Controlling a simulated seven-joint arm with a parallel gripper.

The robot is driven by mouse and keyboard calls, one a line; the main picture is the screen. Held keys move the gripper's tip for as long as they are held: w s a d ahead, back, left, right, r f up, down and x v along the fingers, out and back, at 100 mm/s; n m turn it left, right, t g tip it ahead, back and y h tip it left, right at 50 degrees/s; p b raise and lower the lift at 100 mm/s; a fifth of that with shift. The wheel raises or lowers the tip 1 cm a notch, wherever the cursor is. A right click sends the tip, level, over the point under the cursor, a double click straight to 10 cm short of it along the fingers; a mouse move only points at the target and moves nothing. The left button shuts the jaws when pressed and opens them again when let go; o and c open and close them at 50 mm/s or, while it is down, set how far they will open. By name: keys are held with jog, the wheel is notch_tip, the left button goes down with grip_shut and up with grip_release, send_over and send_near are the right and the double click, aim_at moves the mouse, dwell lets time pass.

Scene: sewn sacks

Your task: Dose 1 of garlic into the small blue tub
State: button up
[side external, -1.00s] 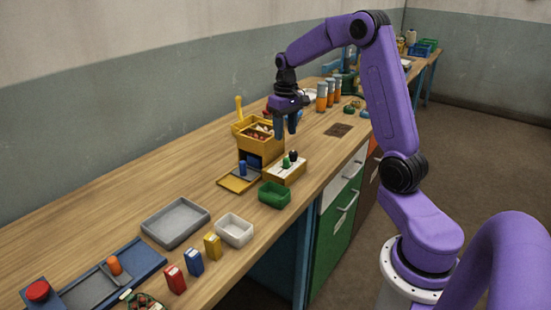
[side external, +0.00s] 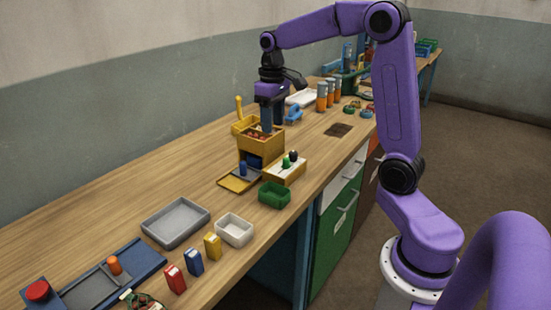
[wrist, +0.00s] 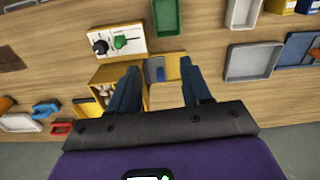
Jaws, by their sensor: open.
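The yellow box (side external: 262,143) stands on the bench, its open top holding small reddish-brown lumps; I cannot tell whether they are garlic. A dark blue piece (side external: 253,159), perhaps the small blue tub, sits in the opening low in its front. A small upright blue piece (side external: 243,168) stands on the yellow tray (side external: 238,183) in front.
A switch box (side external: 287,169) with green and black knobs and a green tub (side external: 274,194) stand to the right. A white tub (side external: 234,230) and grey tray (side external: 176,222) lie nearer.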

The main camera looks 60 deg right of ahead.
jog(key=s+a+f+n, duration=0.2)
jog(key=s+a+n, duration=0.4)
jog(key=s+a, duration=0.4)
jog(key=shift+a+n, duration=0.4)
jog(key=shift+a, duration=1.3)
jog(key=shift+s, duration=0.1)
jog(key=s+a+f+n, duration=0.1)
jog(key=s+f+n, duration=0.1)
jog(key=s, duration=0.7)
jog(key=s+a+f+n, duration=0.2)
jog(key=s+n, duration=0.1)
jog(key=s, duration=0.6)
jog(key=shift+f, duration=0.25)
jog(key=shift+w, duration=0.1)
jog(key=shift+c, duration=0.4)
